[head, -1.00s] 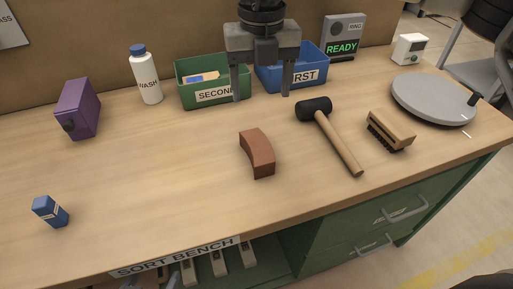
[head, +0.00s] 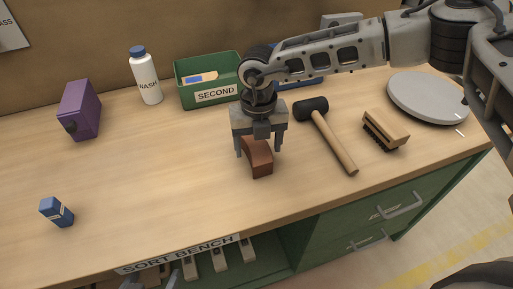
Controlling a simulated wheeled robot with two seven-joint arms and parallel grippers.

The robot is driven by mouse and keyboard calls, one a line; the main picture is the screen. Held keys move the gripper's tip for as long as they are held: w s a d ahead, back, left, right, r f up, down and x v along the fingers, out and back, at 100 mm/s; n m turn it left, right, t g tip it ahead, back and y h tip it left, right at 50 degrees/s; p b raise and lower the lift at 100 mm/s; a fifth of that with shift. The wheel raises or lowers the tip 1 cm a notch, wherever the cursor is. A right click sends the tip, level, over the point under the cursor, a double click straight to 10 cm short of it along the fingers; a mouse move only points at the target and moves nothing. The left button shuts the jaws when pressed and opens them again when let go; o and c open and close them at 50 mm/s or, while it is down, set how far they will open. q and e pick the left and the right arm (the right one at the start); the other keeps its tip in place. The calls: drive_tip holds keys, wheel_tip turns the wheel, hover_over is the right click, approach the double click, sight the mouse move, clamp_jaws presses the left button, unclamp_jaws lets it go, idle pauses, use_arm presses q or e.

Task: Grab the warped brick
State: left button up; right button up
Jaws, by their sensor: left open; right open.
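The warped brick (head: 261,167) is a reddish-brown curved block lying on the bench top near the middle. My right gripper (head: 259,149) is open above it, pointing down. Its two fingers hang on either side of the brick's far part, with gaps visible, and the gripper hides the brick's far end. I cannot tell whether the fingers are down at the brick's height. My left gripper (head: 151,284) shows only in part at the bottom edge, open, low in front of the bench and far from the brick.
A mallet (head: 330,138) lies just right of the brick, with a brush (head: 385,131) and a grey disc (head: 428,97) further right. Behind are the green SECOND bin (head: 208,100), a bottle (head: 146,78) and a purple block (head: 79,110). A blue block (head: 57,212) lies left. The bench left of the brick is clear.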

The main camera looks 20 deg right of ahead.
drive_tip(key=shift+f, duration=0.3)
drive_tip(key=c, duration=1.3)
drive_tip(key=shift+c, duration=0.2)
drive_tip(key=shift+r, duration=0.2)
